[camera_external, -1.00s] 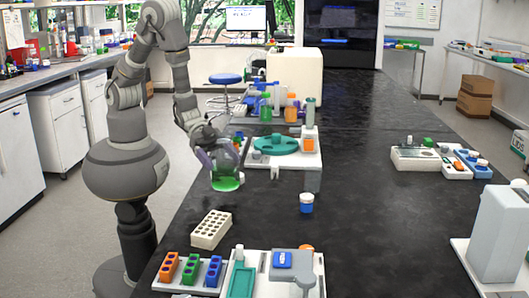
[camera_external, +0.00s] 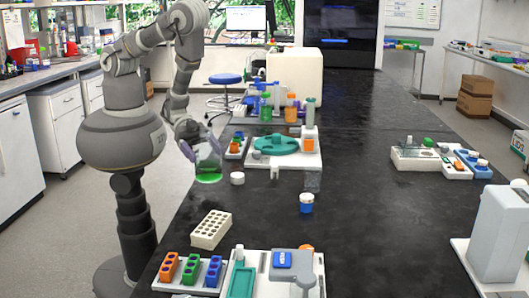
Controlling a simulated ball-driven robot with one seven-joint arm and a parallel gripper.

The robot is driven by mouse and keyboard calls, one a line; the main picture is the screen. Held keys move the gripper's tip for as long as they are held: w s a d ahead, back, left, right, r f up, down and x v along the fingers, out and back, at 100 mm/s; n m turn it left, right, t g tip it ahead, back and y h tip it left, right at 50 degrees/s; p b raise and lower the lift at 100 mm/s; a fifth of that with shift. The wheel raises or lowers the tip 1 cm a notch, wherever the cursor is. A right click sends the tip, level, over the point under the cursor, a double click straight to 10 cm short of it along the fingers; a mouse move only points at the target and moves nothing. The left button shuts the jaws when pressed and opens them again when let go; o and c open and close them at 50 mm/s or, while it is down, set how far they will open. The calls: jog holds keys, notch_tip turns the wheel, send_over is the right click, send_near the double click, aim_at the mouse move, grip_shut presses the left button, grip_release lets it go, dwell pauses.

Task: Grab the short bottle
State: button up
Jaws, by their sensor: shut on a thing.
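My gripper (camera_external: 198,150) is at the left edge of the black bench. Its purple-grey fingers are shut around the upper part of a short, clear bottle (camera_external: 209,169) with green liquid at its bottom. The bottle hangs roughly upright, and its lower part shows below the fingers. Its neck is partly hidden by the fingers. I cannot tell exactly how high it is above the bench.
A small white jar (camera_external: 237,178) stands just right of the held bottle. A blue jar with a white lid (camera_external: 306,203) stands farther right. A cream rack (camera_external: 211,229) lies in front. A teal tray station (camera_external: 276,146) is behind. The bench's right middle is clear.

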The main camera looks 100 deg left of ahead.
jog(key=shift+s+a+r+p, duration=0.2)
jog(key=shift+s+a+p, duration=0.1)
jog(key=shift+s+p, duration=0.4)
jog(key=shift+s+a+p, duration=0.35)
jog(key=shift+s+p, duration=0.2)
jog(key=shift+p, duration=0.3)
